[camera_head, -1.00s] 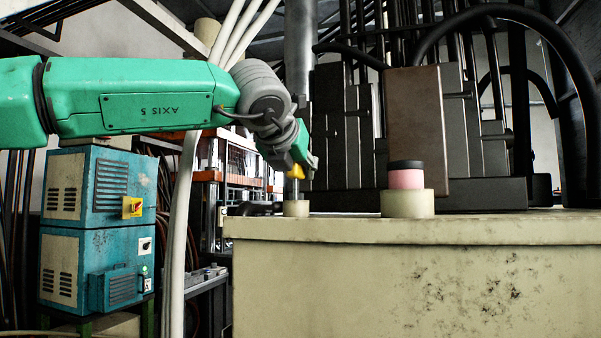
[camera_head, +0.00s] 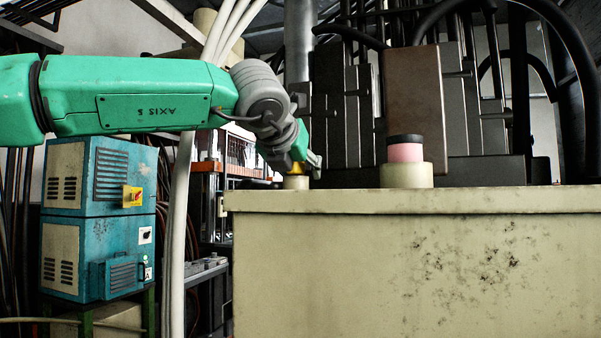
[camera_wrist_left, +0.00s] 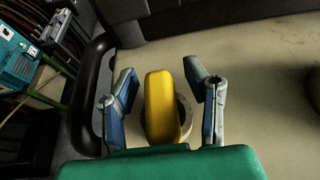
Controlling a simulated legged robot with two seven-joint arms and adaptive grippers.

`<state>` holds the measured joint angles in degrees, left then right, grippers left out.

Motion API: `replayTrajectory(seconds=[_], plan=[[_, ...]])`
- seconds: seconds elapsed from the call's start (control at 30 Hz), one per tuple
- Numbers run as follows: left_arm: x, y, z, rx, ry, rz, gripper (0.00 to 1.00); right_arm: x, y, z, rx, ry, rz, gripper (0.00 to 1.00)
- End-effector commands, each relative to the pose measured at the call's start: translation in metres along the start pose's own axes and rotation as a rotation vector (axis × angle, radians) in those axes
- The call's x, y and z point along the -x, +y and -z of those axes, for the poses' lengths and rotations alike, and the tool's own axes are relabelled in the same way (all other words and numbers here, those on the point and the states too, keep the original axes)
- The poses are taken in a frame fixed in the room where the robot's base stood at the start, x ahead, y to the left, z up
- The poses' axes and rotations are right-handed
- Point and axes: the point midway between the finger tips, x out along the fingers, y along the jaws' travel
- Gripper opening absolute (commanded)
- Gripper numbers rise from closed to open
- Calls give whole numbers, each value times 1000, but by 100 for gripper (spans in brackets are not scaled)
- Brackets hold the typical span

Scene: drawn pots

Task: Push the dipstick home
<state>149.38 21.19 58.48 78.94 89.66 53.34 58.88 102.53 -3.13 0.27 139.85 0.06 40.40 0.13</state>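The dipstick's yellow handle (camera_head: 296,169) sits right above a small cream collar (camera_head: 296,183) on the tank top, with no bare stem visible between them. In the left wrist view, the yellow handle (camera_wrist_left: 163,105) stands over the round collar (camera_wrist_left: 186,116). My left gripper (camera_head: 309,163) is down at the handle. In the left wrist view its fingers (camera_wrist_left: 160,78) stand on either side of the handle with a gap on both sides. Whether the handle rests fully on the collar is hard to tell. My right gripper is out of view.
A pink and black cap (camera_head: 405,151) in a wider cream collar (camera_head: 406,175) stands to the right on the tank (camera_head: 400,260). Dark panels and hoses rise behind. A blue cabinet (camera_head: 98,180) stands at left.

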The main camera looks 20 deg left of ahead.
Motion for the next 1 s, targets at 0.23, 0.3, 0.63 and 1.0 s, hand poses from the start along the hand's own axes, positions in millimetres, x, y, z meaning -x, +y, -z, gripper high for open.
replayTrajectory(seconds=[0.23,0.3,0.63,1.0], plan=[[18,0,-2,1,-4,2,41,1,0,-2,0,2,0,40],[32,0,-2,0,-6,2,41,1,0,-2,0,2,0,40],[97,1,0,0,-1,1,41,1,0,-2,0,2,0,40],[117,1,1,1,3,0,41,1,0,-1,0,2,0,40]])
